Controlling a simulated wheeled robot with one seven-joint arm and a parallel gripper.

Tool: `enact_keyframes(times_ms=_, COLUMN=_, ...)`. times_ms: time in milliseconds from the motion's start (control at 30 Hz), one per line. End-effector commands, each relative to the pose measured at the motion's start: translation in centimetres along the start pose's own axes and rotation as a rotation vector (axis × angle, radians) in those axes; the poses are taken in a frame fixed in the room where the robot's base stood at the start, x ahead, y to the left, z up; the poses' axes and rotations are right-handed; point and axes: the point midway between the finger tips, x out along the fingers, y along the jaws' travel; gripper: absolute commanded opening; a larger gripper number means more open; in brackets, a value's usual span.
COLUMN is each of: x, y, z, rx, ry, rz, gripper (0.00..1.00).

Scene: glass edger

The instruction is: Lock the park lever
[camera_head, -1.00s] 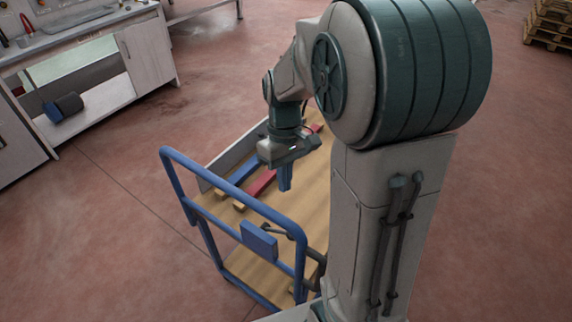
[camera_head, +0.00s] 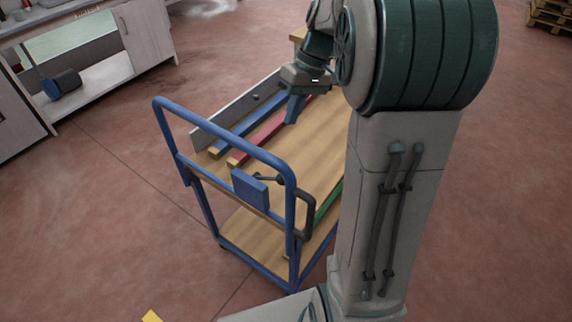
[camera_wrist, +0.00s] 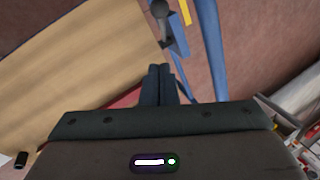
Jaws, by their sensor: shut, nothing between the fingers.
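The park lever (camera_head: 265,180) is a small dark lever with a knob, beside a blue box (camera_head: 249,189) on the handle end of the blue-framed cart (camera_head: 222,138). In the wrist view the lever's grey knob (camera_wrist: 160,9) shows at the top, with the blue box beside it. My gripper (camera_head: 292,120) is above the cart's wooden top, past the lever as seen from the head camera, and apart from it. Its two dark fingers (camera_wrist: 159,73) are together and hold nothing. The lever's exact angle is hard to read.
A blue-and-wood bar (camera_head: 230,140) and a red bar (camera_head: 258,141) lie on the cart top beside a grey side rail (camera_head: 225,115). A green strip (camera_head: 328,203) shows near my column. A workbench (camera_head: 95,50) stands at the upper left. Open floor surrounds the cart.

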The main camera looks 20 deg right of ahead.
Motion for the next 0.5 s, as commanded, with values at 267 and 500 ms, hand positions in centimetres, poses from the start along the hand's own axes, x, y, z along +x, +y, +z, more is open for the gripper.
enact_keyframes(times_ms=267, x=6.1, y=-0.4, z=0.1, rx=-0.006, ry=-0.009, rz=-0.004, gripper=0.0)
enact_keyframes(times_ms=500, x=9.5, y=-0.2, z=1.4, rx=-0.001, ry=-0.004, rz=-0.001, gripper=0.0)
